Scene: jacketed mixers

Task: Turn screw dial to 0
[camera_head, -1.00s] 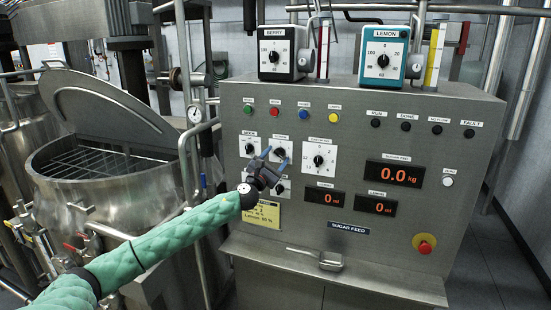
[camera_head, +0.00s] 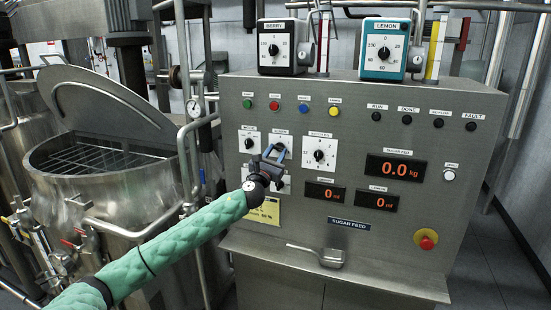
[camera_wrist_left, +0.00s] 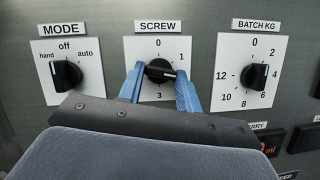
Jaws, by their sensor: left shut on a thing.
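The screw dial (camera_wrist_left: 160,70) is a black knob on a white plate labelled SCREW, with 0 at the top, 1 at upper right and 3 at the bottom. Its white pointer line points right and slightly down, below the 1, not at 0. My left gripper (camera_wrist_left: 160,80) is shut on the knob, with one blue finger on each side. The right finger hides part of the scale. In the head view my left gripper (camera_head: 274,153) covers much of this dial. My right gripper is not in view.
The mode dial (camera_wrist_left: 66,75) is left of the screw dial and the batch dial (camera_wrist_left: 256,76) is right of it. Coloured buttons (camera_head: 274,105) are above. A scoop (camera_head: 328,257) lies on the ledge below, and a red stop button (camera_head: 426,240) is at lower right.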

